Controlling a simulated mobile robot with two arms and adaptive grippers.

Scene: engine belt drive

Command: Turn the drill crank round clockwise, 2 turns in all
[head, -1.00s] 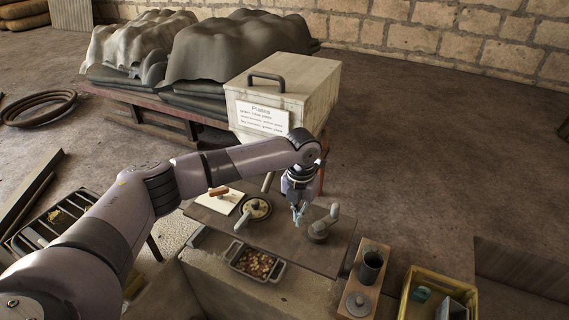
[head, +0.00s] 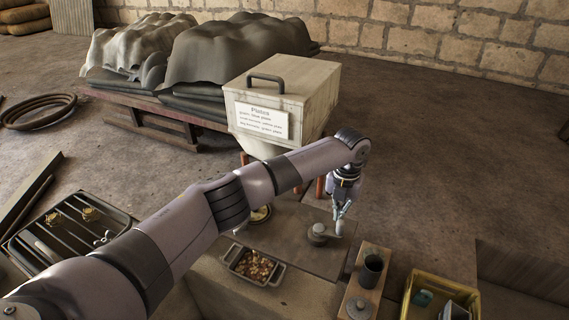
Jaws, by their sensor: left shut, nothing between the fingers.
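The crank (head: 317,235), a grey round hub with a short arm, stands on the dark bench top (head: 290,240). Its arm points to the right in the head view, and its handle end is mostly hidden by my left gripper (head: 339,229). My left gripper points down at the handle end, its fingers shut with nothing between them. I cannot tell whether the fingers touch the handle. My right gripper is not in view.
A tray of small brown pieces (head: 254,266) lies left of the crank. A wooden block with a dark cup (head: 371,268) and a yellow crate (head: 440,290) stand to the right. A pale box labelled Plates (head: 290,85) is behind. My left arm covers a wheel (head: 260,214) partly.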

